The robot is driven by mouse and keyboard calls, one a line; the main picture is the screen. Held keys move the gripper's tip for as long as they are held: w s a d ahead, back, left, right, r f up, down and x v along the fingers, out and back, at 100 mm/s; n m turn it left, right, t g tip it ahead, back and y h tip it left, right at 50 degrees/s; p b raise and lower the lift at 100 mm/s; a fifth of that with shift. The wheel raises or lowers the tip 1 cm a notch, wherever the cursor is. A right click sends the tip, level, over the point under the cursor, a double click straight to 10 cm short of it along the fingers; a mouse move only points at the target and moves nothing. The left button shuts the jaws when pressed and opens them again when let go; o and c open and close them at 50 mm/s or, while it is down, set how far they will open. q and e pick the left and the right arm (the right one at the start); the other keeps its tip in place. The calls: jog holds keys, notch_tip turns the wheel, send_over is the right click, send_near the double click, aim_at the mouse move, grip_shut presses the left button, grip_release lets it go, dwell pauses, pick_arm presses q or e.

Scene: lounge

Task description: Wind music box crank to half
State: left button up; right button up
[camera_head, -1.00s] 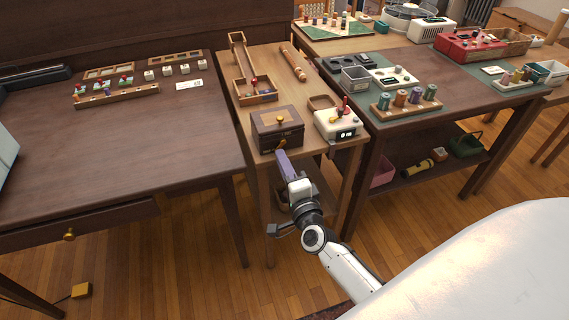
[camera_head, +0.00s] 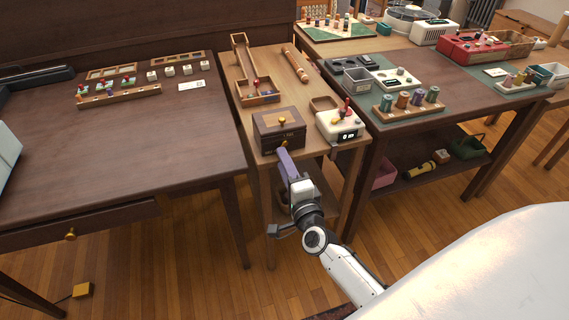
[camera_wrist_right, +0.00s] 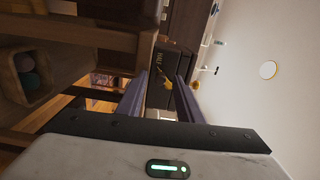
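The music box (camera_head: 268,133) is a dark brown wooden box near the front edge of the narrow middle table, with a brass knob (camera_head: 283,121) on its lid. A small brass crank (camera_head: 284,144) is on its front face. My right gripper (camera_head: 281,153), with purple fingers, is just in front of that face. In the right wrist view its two fingers (camera_wrist_right: 162,80) stand apart, with the crank (camera_wrist_right: 167,82) seen between and beyond them. Gold lettering, seemingly "HALF" (camera_wrist_right: 158,62), is beside the crank. I cannot tell whether the fingers touch it. My left gripper is not in view.
A white device (camera_head: 338,126) with a red lever and a display stands right of the box. A wooden tray (camera_head: 256,97) and a wooden roller (camera_head: 301,67) are behind. Side tables with small items flank the middle table. Floor in front is open.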

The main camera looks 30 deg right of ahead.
jog(key=v, duration=1)
jog(key=shift+s, duration=0.15)
jog(key=shift+a, duration=0.1)
jog(key=s+a+f+n+g+y, duration=0.3)
jog(key=s+a+f+n+y, duration=0.25)
jog(key=a+n, duration=0.5)
jog(key=s+a+f+n+g+y, duration=0.1)
jog(key=s+a+f+n+g, duration=0.1)
jog(key=s+f+n+g, duration=0.4)
jog(key=s+f+n, duration=0.3)
jog(key=s+n, duration=0.2)
jog(key=n, duration=0.1)
jog(key=shift+s, duration=0.2)
jog(key=shift+o, duration=0.2)
